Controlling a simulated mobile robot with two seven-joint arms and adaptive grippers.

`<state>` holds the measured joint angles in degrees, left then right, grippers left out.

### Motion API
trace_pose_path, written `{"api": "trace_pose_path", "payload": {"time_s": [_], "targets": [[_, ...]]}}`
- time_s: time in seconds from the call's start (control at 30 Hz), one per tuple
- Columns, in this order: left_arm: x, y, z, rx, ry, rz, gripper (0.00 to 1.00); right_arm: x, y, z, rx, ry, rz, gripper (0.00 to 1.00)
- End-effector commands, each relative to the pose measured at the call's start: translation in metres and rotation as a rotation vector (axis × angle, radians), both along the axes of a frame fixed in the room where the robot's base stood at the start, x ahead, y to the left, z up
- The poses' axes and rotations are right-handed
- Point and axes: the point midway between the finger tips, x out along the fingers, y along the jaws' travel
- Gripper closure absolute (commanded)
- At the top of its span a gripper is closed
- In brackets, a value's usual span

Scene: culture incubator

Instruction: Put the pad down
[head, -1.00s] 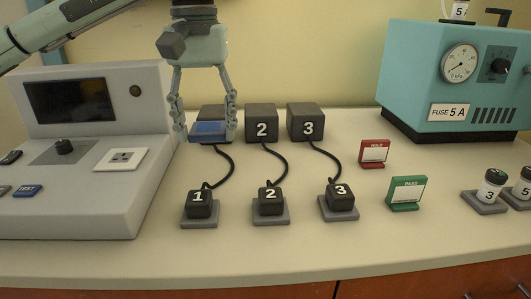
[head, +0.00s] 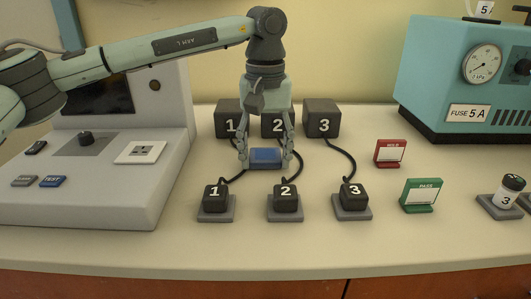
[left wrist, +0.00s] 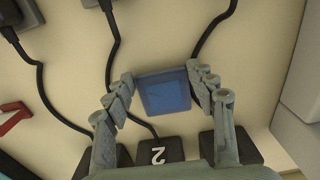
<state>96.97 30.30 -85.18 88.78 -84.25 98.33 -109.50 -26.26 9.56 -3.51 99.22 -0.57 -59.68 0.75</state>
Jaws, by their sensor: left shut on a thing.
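The pad is a blue rectangular block (head: 266,157), seen from the front in the head view. The pad is in front of the large black boxes 1 (head: 230,118) and 2 (head: 279,120), and behind the small black plugs 1 (head: 215,197) and 2 (head: 286,197). Whether it touches the bench top is hard to tell. My right gripper is in neither view.
Large box 3 (head: 322,118) and small plug 3 (head: 352,196) stand to the right; black cables join boxes and plugs. A red HOLD sign (head: 390,153), a green PASS sign (head: 422,195) and a teal gauge machine (head: 462,80) are further right. A grey console (head: 160,190) stands left.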

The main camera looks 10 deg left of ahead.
Motion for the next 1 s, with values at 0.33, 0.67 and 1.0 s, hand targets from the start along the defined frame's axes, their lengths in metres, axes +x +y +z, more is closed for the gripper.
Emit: {"api": "trace_pose_path", "payload": {"time_s": [0.33,0.67,1.0], "targets": [[0.0,0.0,-0.002,0.0,0.0,-0.001,0.32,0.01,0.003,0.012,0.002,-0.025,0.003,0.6],[0.0,0.0,-0.002,0.0,0.0,-0.001,0.23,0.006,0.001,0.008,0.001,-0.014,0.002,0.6],[0.001,-0.001,0.038,-0.001,-0.004,-0.001,0.23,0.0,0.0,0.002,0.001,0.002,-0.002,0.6]]}}
